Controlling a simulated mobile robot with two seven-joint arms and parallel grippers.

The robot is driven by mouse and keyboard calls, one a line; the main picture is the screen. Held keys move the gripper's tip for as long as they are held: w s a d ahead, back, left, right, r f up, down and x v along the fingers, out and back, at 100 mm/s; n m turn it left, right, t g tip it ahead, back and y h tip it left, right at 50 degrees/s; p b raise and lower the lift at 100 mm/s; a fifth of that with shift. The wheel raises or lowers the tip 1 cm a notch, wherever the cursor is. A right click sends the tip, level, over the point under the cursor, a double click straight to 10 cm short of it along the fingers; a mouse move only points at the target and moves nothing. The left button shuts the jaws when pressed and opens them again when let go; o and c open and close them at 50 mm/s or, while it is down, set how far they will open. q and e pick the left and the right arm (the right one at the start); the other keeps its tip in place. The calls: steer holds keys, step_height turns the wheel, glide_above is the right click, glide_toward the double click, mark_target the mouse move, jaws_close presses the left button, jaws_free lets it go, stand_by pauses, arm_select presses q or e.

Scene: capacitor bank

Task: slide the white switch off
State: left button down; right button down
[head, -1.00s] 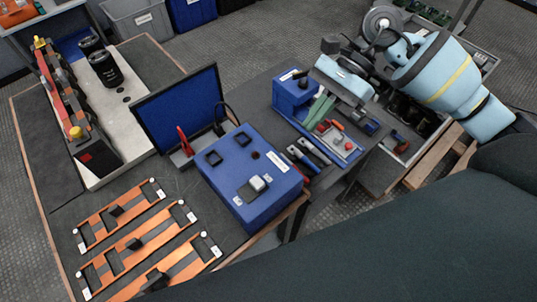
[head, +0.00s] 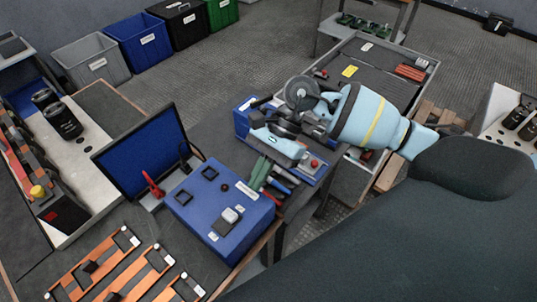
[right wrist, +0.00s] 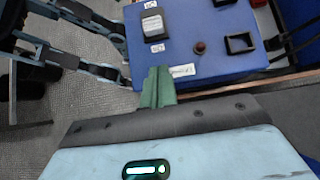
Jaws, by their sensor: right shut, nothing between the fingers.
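The white switch (head: 230,215) sits on top of a blue box (head: 200,222), near its front edge. It also shows in the right wrist view (right wrist: 152,25), between two small white labels. My right gripper (head: 257,173) is shut and empty. Its green fingers are beside and above the label side of the box, apart from the switch. In the right wrist view the green fingertips (right wrist: 157,75) overlap the box's labelled edge; I cannot tell whether they touch it. My left gripper is not seen in the head view.
Square black frames and a round dark knob (head: 225,188) share the box top. Orange plates (head: 130,275) lie at front left. Tools (head: 283,183) lie close to the box's right side.

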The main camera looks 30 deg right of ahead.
mark_target(230, 214)
steer(key=a, duration=0.1)
steer(key=s+a+p, duration=0.1)
steer(key=a, duration=0.1)
steer(key=a+f, duration=0.1)
steer(key=shift+s+a, duration=0.35)
steer(key=shift+a, duration=0.05)
steer(key=shift+s+a+f, duration=0.1)
steer(key=shift+s+a, duration=0.15)
steer(key=shift+a, duration=0.4)
steer(key=shift+s+a, duration=0.25)
steer(key=shift+a, duration=0.35)
